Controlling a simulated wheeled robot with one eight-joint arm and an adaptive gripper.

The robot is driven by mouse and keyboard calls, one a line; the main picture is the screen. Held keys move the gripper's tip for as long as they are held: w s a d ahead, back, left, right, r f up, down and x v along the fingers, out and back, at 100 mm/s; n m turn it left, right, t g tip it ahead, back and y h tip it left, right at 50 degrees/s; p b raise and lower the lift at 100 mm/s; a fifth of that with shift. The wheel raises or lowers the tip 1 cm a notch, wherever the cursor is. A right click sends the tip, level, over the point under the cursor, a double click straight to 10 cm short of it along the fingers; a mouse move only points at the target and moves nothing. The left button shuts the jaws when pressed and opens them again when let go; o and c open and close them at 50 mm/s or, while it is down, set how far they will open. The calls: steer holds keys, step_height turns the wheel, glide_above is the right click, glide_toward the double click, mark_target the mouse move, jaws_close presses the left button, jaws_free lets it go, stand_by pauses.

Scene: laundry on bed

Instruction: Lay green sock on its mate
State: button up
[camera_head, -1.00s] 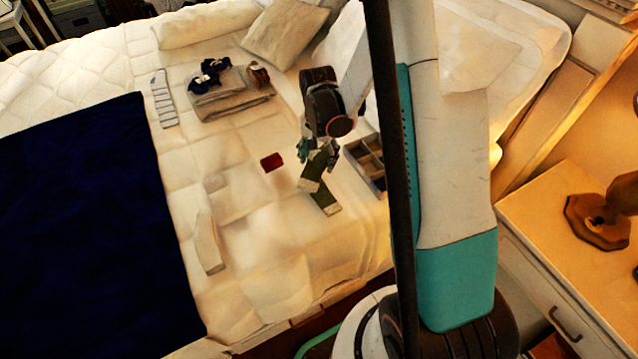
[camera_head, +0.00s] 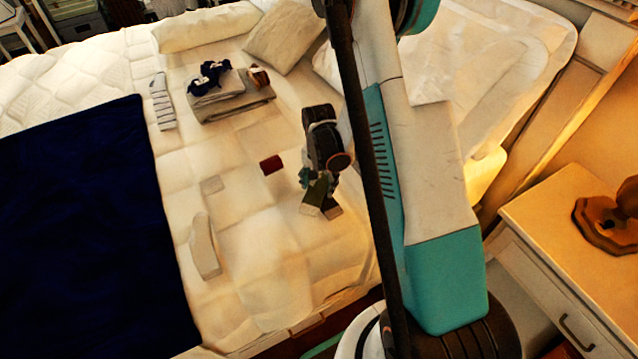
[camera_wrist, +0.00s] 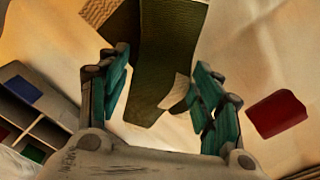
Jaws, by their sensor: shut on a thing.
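My gripper (camera_head: 307,180) is low over the bed in the head view, its teal fingers also showing in the wrist view (camera_wrist: 157,70). It is shut on a green sock (camera_wrist: 160,60), which hangs between the fingers and has a pale patch near the right finger. A second dark green piece with a tan patch (camera_wrist: 96,12), apparently the mate, shows at the top left of the wrist view, partly hidden. In the head view the green fabric (camera_head: 317,190) overlaps under my gripper, with two pale ends side by side. I cannot tell whether the held sock touches the other.
A dark red folded item (camera_head: 271,165) lies left of my gripper. A divided box (camera_wrist: 40,120) is close on the other side. A striped grey sock (camera_head: 162,101), a folded grey stack (camera_head: 232,103) with dark socks on it, and a pale sock (camera_head: 204,246) lie farther off.

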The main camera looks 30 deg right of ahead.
steer(key=shift+f, duration=0.15)
steer(key=o, duration=0.8)
steer(key=shift+o, duration=0.2)
step_height(320, 180, up, 13)
steer(key=p, duration=0.5)
step_height(320, 180, up, 18)
steer(key=n+t, duration=0.3)
steer(key=n, duration=0.2)
glide_above(319, 185)
steer(key=s+a, duration=0.6)
steer(key=s+a+r+n+t, duration=0.4)
steer(key=s+r, duration=0.3)
steer(key=s, duration=0.5)
steer(key=shift+a+n, duration=0.25)
steer(key=shift+n, duration=0.35)
